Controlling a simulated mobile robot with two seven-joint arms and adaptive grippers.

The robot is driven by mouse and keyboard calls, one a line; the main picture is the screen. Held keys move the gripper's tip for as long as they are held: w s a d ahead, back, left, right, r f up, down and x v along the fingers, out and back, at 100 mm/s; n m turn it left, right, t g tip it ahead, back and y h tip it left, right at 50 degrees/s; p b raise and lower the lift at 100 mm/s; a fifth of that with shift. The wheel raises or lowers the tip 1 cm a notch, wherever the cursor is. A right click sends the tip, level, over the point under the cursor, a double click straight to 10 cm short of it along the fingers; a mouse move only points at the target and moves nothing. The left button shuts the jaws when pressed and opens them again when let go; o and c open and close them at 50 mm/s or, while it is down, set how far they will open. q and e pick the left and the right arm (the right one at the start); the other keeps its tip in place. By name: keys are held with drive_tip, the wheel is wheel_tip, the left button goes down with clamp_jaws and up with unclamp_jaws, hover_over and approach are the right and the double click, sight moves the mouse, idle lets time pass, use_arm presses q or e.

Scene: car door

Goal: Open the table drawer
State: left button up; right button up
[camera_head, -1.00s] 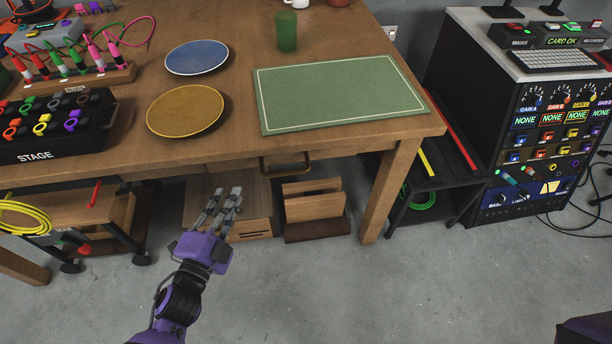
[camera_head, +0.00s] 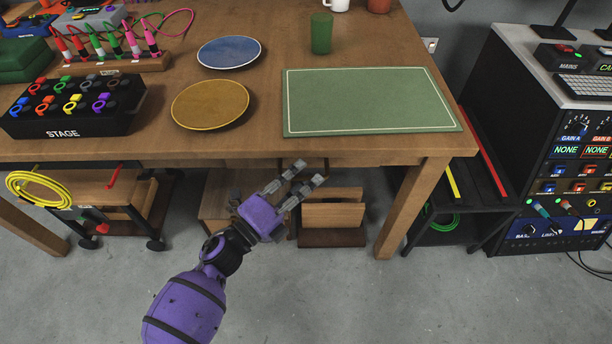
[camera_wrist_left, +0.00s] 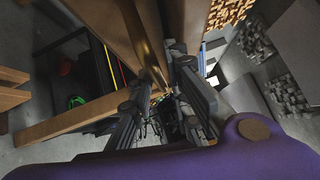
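The wooden table (camera_head: 250,145) fills the upper middle of the head view. The drawer handle under its front edge is mostly hidden behind my left gripper's fingers there, and the drawer front cannot be made out clearly. My left gripper (camera_head: 307,176) is open, its two fingers apart and pointing up and right at the underside of the table's front edge. In the left wrist view, the open fingers (camera_wrist_left: 163,95) frame a brown, bronze-looking edge (camera_wrist_left: 154,50) that may be the handle. Contact cannot be told. My right gripper is not in view.
A green mat (camera_head: 365,100), yellow plate (camera_head: 210,104), blue plate (camera_head: 229,53) and green cup (camera_head: 321,33) sit on the table. A wooden holder (camera_head: 333,215) stands below, beside the table leg (camera_head: 408,210). Grey floor in front is clear.

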use_arm(q)
drive_tip(key=shift+w+d, duration=0.3)
drive_tip(key=shift+w, duration=0.05)
clamp_jaws()
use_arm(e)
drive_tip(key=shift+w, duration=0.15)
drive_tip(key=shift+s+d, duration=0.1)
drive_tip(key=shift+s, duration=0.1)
